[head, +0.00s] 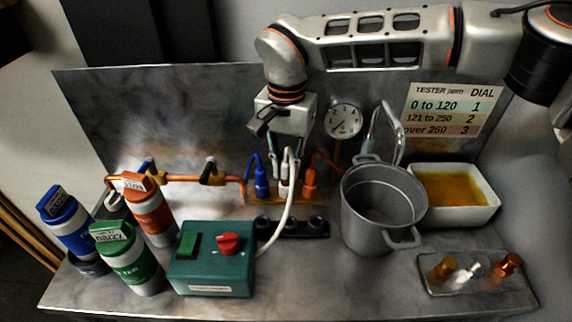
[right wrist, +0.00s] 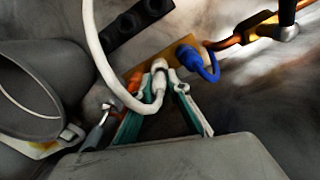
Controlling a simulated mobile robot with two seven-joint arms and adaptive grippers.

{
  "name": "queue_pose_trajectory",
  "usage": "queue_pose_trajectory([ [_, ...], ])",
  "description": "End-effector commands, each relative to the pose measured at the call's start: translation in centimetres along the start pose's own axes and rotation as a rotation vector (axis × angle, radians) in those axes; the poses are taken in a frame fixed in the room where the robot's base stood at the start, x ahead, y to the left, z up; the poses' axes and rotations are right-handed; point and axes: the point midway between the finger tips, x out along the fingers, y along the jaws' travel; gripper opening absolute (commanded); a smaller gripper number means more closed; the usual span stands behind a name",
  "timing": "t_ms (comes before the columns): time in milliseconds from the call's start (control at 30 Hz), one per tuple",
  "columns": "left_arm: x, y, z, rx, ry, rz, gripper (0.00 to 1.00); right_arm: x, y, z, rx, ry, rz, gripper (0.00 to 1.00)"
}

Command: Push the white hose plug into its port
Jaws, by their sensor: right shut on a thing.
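The white hose (head: 291,205) rises from the right side of the green box and loops up to my right gripper (head: 284,180). In the right wrist view, the right gripper (right wrist: 160,88) is shut on the white hose plug (right wrist: 158,82), with the fingers on either side of it. The plug is at the brass port block (right wrist: 185,46), between the blue plug (right wrist: 190,58) and the orange plug. I cannot tell how deep the white plug sits, as the fingers and hose hide part of it. My left gripper is not in view.
The blue plug (head: 262,185) and orange plug (head: 310,182) flank the gripper closely. A grey pot (head: 380,215) stands to the right and a green box (head: 212,270) with a red knob to the front left. Black sockets (head: 292,228) lie in front. Several bottles stand at left.

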Motion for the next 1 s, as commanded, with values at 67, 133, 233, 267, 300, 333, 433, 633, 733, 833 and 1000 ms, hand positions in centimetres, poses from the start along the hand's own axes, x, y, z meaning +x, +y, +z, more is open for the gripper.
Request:
queue_pose_trajectory([
  [67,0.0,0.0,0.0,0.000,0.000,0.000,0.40,0.1,0.0,0.0,0.000,0.000,0.000,0.00],
  [133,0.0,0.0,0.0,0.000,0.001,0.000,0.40,0.2,0.0,0.0,0.000,0.000,0.000,0.00],
  [233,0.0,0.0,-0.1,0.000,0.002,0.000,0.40,0.3,0.0,0.0,0.000,0.000,0.000,0.00],
  [267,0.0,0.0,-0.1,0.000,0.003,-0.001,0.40,0.4,0.0,0.0,0.000,0.000,0.000,0.00],
  [300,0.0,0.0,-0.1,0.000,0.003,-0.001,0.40,0.4,0.0,0.0,0.000,0.000,0.000,0.00],
  [333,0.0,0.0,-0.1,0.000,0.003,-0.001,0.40,0.5,0.0,0.0,0.001,0.000,0.000,0.00],
  [433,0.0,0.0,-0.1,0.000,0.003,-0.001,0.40,0.6,0.0,0.0,0.001,0.000,0.000,0.00],
  [633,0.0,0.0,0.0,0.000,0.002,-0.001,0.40,0.8,0.0,0.0,0.001,0.000,0.000,0.00],
  [733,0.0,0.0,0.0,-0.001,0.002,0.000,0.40,1.0,0.0,0.0,0.001,0.000,0.001,0.00],
  [833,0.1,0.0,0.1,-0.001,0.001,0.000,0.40,1.1,0.0,0.0,0.001,0.000,0.001,0.00],
  [1000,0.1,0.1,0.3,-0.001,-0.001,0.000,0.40,1.3,0.0,0.0,0.001,0.000,0.000,0.00],
])
